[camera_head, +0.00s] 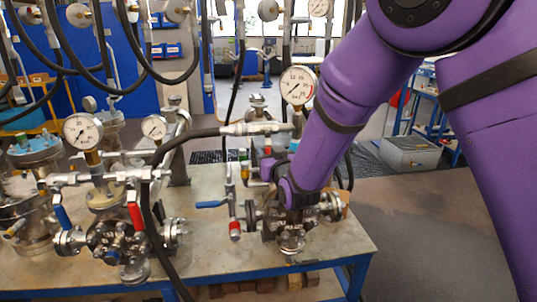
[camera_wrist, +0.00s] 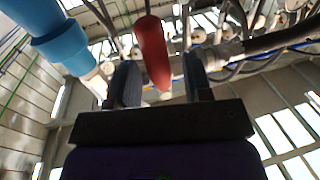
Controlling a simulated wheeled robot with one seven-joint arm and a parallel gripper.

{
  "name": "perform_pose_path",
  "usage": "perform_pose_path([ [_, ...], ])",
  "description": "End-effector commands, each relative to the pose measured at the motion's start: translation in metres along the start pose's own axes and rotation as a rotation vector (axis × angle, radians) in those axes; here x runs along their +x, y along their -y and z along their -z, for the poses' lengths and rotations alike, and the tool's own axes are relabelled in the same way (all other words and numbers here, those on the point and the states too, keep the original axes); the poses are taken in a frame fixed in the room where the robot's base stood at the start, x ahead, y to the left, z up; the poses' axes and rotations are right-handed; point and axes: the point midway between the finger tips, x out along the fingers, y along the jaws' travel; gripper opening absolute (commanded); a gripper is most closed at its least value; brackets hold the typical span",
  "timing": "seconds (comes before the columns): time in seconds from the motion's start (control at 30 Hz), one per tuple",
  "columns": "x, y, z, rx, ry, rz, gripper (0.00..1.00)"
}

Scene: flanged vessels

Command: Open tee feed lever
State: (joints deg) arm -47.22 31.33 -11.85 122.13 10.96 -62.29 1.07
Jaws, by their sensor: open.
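In the wrist view my gripper (camera_wrist: 160,82) is open, with one dark finger on each side of a red lever handle (camera_wrist: 152,52). The handle hangs down between the fingers, and I see a gap on both sides. A blue handle (camera_wrist: 62,45) is close by at the upper left, outside the fingers. In the head view my gripper (camera_head: 270,172) is at the piping on the right of the bench, largely hidden by my purple forearm. Which handle is the tee feed lever cannot be told for certain.
A blue lever (camera_head: 212,204) and a red-capped fitting (camera_head: 235,229) are just left of my gripper. A pressure gauge (camera_head: 297,86) and a black hose (camera_head: 185,140) are close above. Flanged vessels (camera_head: 115,240) crowd the bench's left; its front right corner (camera_head: 345,245) is clear.

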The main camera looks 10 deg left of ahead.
Motion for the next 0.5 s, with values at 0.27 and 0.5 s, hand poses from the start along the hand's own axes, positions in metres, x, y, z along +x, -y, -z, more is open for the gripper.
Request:
perform_pose_path([
  [0.27,0.0103,0.0000,-0.0002,0.000,0.000,0.000,0.46],
  [0.5,0.0101,0.0000,-0.0001,0.000,0.000,0.000,0.30],
])
